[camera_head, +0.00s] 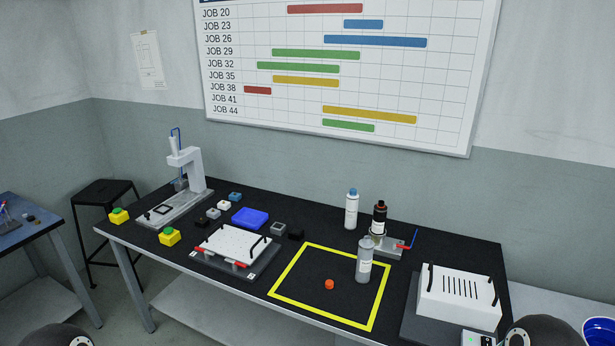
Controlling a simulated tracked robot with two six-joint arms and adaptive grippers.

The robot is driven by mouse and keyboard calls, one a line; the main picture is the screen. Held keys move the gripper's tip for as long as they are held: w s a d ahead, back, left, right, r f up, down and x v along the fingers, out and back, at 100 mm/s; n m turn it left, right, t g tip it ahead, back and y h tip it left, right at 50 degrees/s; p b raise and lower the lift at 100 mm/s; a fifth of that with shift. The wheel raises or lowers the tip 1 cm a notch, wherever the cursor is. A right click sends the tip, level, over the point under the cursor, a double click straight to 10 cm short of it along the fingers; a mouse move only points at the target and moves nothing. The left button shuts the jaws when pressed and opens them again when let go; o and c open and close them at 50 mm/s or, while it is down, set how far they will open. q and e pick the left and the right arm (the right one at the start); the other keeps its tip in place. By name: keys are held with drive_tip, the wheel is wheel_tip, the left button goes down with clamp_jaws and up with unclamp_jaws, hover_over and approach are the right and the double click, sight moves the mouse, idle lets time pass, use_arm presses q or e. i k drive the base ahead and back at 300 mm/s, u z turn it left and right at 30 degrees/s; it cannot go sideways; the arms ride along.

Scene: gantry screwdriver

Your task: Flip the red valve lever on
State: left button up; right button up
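A small red lever (403,246) sticks out at the right side of a grey metal valve block (389,253) near the back right of the black table. A blue tube (414,238) rises beside the lever. A dark bottle (379,218) stands at the block, and a grey bottle (364,260) stands in front of it, hiding part of it. Whether the lever is on or off is too small to tell. Dark rounded parts of my arms show at the bottom left and bottom right edges. Neither gripper's fingers are in view.
A white bottle with a blue cap (351,210) stands left of the valve. A yellow square outline (278,287) holds an orange cap (329,284). A white vented box (457,297) stands at right, a white fixture (232,245) and a press (187,174) at left.

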sight(395, 245)
drive_tip(key=u, duration=0.85)
drive_tip(key=k, duration=0.85)
drive_tip(key=z, duration=1.25)
drive_tip(key=i, duration=1.5)
drive_tip(key=u, duration=0.05)
